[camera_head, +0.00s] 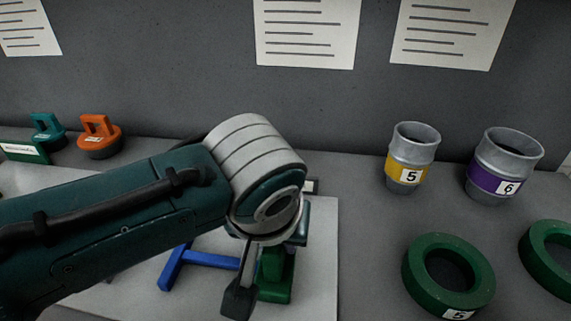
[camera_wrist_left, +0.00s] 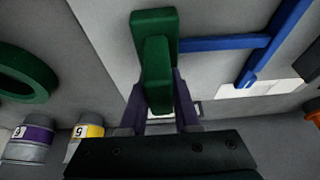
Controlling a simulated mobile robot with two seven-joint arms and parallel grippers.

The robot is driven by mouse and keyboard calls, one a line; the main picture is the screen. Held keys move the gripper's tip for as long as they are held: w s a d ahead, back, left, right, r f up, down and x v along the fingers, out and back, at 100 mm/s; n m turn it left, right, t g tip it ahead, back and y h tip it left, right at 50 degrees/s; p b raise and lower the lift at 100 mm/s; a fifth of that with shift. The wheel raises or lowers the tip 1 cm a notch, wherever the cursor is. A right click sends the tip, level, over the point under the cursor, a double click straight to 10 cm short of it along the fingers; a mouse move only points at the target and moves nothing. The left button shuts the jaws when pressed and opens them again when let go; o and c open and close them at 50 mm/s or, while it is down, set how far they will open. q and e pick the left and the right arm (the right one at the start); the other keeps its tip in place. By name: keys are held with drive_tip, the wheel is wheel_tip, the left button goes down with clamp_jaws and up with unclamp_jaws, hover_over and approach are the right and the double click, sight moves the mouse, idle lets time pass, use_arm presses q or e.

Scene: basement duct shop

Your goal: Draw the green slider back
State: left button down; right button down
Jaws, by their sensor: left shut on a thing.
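The green slider (camera_head: 277,278) stands on a pale board in the head view, partly hidden behind my left arm. It also shows in the wrist view (camera_wrist_left: 155,30), a block with a raised grip. My left gripper (camera_head: 250,288) reaches down over it, with one dark fingertip visible on its left side. In the wrist view the two fingers of my left gripper (camera_wrist_left: 160,92) lie on either side of the slider's grip and are shut on it. My right gripper is in neither view.
A blue T-shaped piece (camera_head: 205,260) lies left of the slider on the pale board (camera_head: 322,250). To the right are green rings (camera_head: 482,270) and grey collars banded yellow (camera_head: 408,172) and purple (camera_head: 492,182). Teal (camera_head: 48,130) and orange (camera_head: 100,140) handled pieces stand at the back left.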

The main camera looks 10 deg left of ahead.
use_arm(q)
drive_tip(key=shift+d, duration=0.2)
drive_tip(key=c, duration=0.6)
unclamp_jaws()
drive_tip(key=shift+d, duration=0.1)
drive_tip(key=shift+c, duration=0.2)
drive_tip(key=shift+s+r, duration=0.1)
drive_tip(key=shift+r, duration=0.25)
drive_tip(key=p+v, duration=0.3)
drive_tip(key=v, duration=0.5)
drive_tip(key=shift+s+r, duration=0.2)
drive_tip(key=shift+r, duration=0.15)
drive_tip(key=shift+s+r, duration=0.1)
drive_tip(key=shift+r, duration=0.1)
